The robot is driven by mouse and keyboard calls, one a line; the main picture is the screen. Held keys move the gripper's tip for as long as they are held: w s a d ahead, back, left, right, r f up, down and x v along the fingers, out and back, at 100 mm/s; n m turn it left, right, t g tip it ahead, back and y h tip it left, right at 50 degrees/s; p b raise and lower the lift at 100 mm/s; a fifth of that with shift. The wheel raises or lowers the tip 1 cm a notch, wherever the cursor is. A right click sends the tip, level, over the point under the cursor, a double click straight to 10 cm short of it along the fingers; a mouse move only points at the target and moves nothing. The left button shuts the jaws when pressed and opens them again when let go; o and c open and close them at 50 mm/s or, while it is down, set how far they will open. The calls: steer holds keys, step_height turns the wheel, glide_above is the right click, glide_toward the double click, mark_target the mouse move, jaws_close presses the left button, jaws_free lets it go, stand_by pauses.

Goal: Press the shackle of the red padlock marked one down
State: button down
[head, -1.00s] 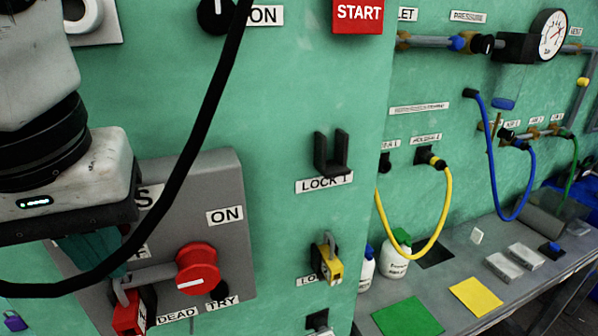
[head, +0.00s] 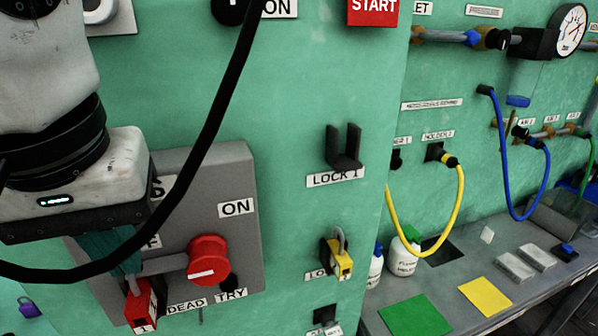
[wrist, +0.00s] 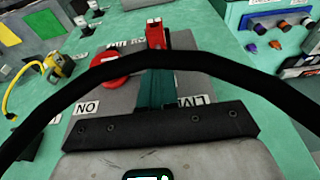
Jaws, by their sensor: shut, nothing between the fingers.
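The red padlock (head: 140,306) hangs at the lower left of the grey switch panel, below the grey lever of the red rotary switch (head: 208,260). A white mark that looks like a 1 is on its lower face. In the wrist view the padlock (wrist: 155,36) stands just beyond my fingertips. My gripper (head: 131,270), with teal fingers, is shut and empty, pointing down at the padlock's top. Its fingertips (wrist: 157,70) are at or very near the shackle, which is mostly hidden; I cannot tell whether they touch.
A black cable loops across in front of my arm. A yellow padlock (head: 340,262) hangs to the right, below an empty black holder (head: 344,148) labelled LOCK 1. A purple padlock (head: 28,307) is at far left. The bench (head: 455,318) at right holds bottles and coloured mats.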

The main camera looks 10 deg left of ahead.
mark_target(135, 308)
steer(key=shift+s+d+p+v, duration=0.1)
steer(key=shift+s+p+v, duration=0.1)
steer(key=shift+p+v, duration=0.65)
steer(key=shift+s+d+p+v, duration=0.15)
steer(key=shift+p+v, duration=0.3)
steer(key=shift+v, duration=0.75)
